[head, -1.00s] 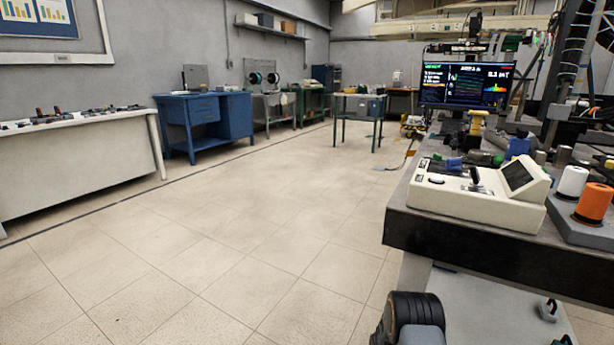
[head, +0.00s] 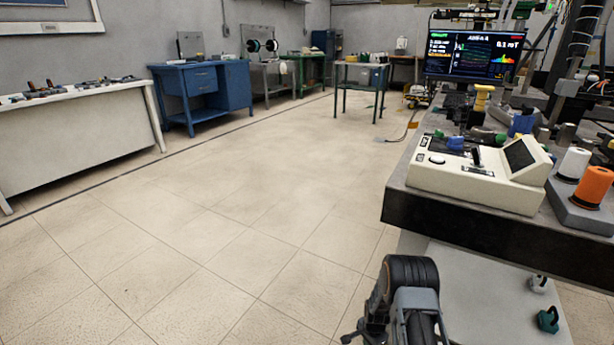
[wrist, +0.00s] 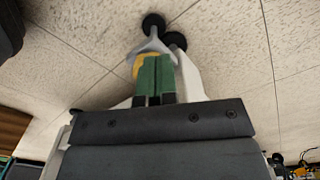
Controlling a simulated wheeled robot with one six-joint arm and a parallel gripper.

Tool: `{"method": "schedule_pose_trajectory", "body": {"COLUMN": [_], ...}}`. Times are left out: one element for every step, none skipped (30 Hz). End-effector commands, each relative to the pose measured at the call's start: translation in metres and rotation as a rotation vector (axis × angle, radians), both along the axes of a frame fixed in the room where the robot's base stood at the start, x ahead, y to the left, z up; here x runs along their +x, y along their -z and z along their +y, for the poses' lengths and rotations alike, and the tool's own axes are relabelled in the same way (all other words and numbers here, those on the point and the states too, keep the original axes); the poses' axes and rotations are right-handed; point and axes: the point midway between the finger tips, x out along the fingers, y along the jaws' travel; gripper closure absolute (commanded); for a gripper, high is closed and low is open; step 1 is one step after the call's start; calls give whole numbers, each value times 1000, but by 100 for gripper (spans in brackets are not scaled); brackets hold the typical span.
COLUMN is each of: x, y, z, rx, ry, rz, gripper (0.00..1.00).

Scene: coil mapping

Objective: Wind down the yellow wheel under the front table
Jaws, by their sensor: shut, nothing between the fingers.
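My gripper (wrist: 155,62) shows in the wrist view, its two green fingers side by side and shut with nothing between them. A yellow part (wrist: 138,64) shows just left of and behind the fingers. It may be the yellow wheel; most of it is hidden and I cannot tell whether the fingers touch it. The front table (head: 500,230) is at the right in the head view, with a dark edge and a pale panel below. The yellow wheel does not show in the head view. My arm is at the bottom there.
Under the table hang a green knob (head: 548,320) and a grey knob (head: 538,284). A control box (head: 475,185) and an orange spool (head: 592,187) are on top. Black casters (wrist: 153,23) on pale legs stand beyond the fingers. Open floor lies left.

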Motion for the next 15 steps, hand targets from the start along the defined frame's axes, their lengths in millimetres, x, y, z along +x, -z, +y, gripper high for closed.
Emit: {"method": "schedule_pose_trajectory", "body": {"x": [0, 0, 0, 0, 1, 1, 1, 1, 1, 1, 1, 1, 1, 1, 1], "y": [-12, -15, -18, -19, -20, -21, -21, -20, -20, -20, -20, -20, -20, -21, -22], "z": [-1, -1, -2, -2, -2, -2, -1, -1, -1, -1, -1, -1, -1, -1, -2], "rx": [0, -1, 0, 0, 0, 0, 0, 0, 0, 0, -1, -1, -1, -1, -1], "ry": [2, 2, 3, 3, 3, 2, 2, 2, 2, 2, 1, 1, 1, 1, 4], "rz": [0, -1, -1, -1, -1, -1, -1, -1, -1, -1, -3, -3, -3, -3, -3], "gripper": [100, 100, 100, 100, 100, 100, 100, 100, 100, 100, 100, 100, 100, 100, 100]}}
